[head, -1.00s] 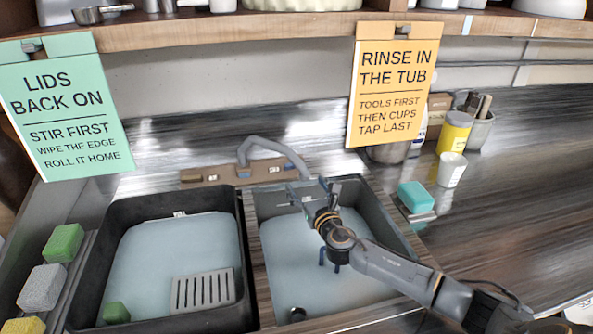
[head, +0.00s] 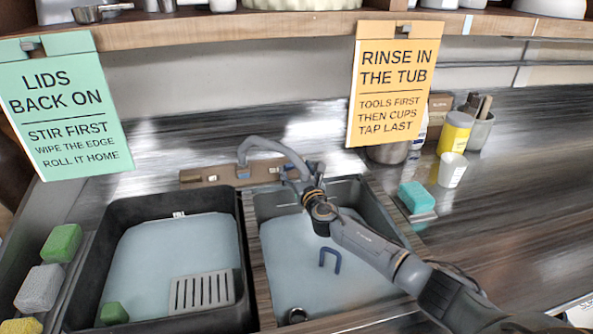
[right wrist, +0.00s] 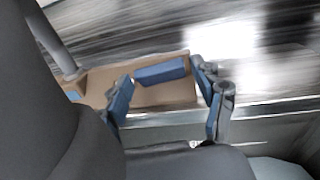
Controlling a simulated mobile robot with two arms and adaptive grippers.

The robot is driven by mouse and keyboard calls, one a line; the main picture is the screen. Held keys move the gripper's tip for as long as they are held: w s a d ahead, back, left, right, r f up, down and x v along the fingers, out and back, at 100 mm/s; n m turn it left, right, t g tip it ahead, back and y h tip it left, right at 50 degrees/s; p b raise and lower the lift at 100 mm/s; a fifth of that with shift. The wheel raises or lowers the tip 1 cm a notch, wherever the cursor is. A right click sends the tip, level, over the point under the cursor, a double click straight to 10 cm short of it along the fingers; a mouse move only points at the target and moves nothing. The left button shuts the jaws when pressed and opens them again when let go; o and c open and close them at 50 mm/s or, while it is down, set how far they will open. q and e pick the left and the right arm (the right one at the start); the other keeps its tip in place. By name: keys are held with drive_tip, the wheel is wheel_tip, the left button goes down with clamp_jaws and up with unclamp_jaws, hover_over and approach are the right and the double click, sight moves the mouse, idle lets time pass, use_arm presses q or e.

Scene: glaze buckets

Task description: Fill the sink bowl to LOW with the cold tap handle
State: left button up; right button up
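The sink bowl (head: 375,211) is the right-hand basin, with a pale bluish surface inside; I cannot tell floor from water. The grey tap spout (head: 268,144) rises from a brown tap block (head: 215,175) behind the basins. My right gripper (head: 303,174) is over the back of the sink bowl, by the block's right end. In the right wrist view, my right gripper (right wrist: 168,98) has its fingers spread and empty. A blue bar handle (right wrist: 160,72) on the block shows beyond and between them, apparently untouched. My left gripper is out of view.
A blue U-shaped piece (head: 330,260) and a round drain fitting (head: 297,315) are in the sink bowl. A dark tub (head: 95,255) with a slotted plate (head: 202,291) stands left. A teal sponge (head: 415,196) and a white cup (head: 452,170) are right. Signs hang above.

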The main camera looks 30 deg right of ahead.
drive_tip(key=c, duration=0.7)
drive_tip(key=shift+a+m+h, duration=0.15)
drive_tip(key=shift+m+h, duration=0.75)
drive_tip(key=shift+m, duration=0.2)
drive_tip(key=o, duration=1.1)
drive_tip(key=shift+o, duration=0.2)
